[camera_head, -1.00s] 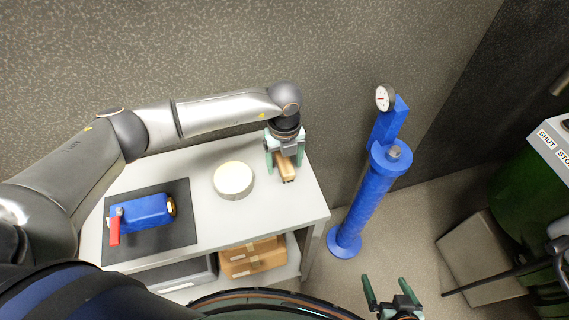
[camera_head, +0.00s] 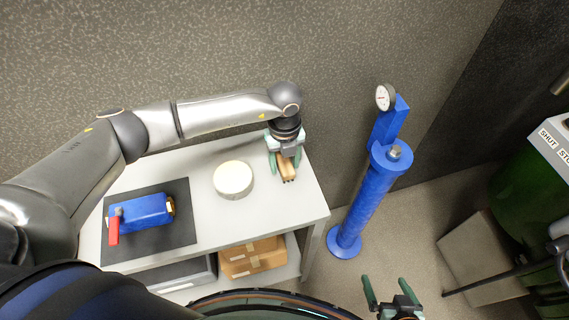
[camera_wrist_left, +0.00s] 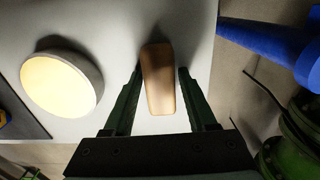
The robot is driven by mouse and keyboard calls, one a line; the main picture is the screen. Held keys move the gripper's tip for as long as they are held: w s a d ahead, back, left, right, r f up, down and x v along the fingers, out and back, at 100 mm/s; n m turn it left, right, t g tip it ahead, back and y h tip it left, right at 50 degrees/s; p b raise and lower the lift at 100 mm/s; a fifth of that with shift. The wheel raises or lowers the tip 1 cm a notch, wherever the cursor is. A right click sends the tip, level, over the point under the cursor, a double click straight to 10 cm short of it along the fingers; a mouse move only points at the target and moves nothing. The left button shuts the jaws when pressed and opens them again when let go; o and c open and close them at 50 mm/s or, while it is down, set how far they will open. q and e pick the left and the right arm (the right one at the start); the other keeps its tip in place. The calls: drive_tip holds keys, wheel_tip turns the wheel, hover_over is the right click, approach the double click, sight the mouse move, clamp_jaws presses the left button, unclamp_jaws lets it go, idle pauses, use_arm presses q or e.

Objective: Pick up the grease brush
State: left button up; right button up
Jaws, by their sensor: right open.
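The grease brush shows as a light brown wooden block-like handle (camera_head: 288,170) at the right end of the white bench; it also shows in the left wrist view (camera_wrist_left: 159,82). My left gripper (camera_head: 284,163) points down over it, one finger on each side. In the left wrist view the fingers (camera_wrist_left: 160,80) stand a small gap away from the wood, so it is open around the brush. My right gripper (camera_head: 390,293) is open and empty at the bottom, off the bench.
A round tin with a pale top (camera_head: 233,178) stands left of the brush. A blue part with a red lever (camera_head: 143,212) lies on a dark mat (camera_head: 180,240). Cardboard boxes (camera_head: 250,257) sit on the lower shelf. A blue column with a gauge (camera_head: 368,195) stands right of the bench.

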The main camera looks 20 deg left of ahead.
sight(285, 160)
use_arm(q)
clamp_jaws()
drive_tip(key=shift+r, duration=0.2)
idle(0.3)
drive_tip(key=shift+r+p, duration=0.25)
drive_tip(key=shift+p, duration=0.05)
wheel_tip(285, 160, up, 2)
drive_tip(key=shift+w+r, duration=0.1)
drive_tip(key=shift+r, duration=0.1)
drive_tip(key=s+r, duration=0.1)
drive_tip(key=s+d+r, duration=0.1)
drive_tip(key=r, duration=0.1)
drive_tip(key=s+d+r, duration=0.1)
drive_tip(key=r, duration=0.1)
drive_tip(key=shift+s+d+r+b, duration=0.1)
drive_tip(key=shift+s+d+b, duration=0.15)
drive_tip(key=shift+b, duration=0.1)
drive_tip(key=s+d+r+b, duration=0.1)
drive_tip(key=s+d+r, duration=0.4)
drive_tip(key=s, duration=0.3)
drive_tip(key=shift+s+d, duration=0.15)
drive_tip(key=shift+d, duration=0.05)
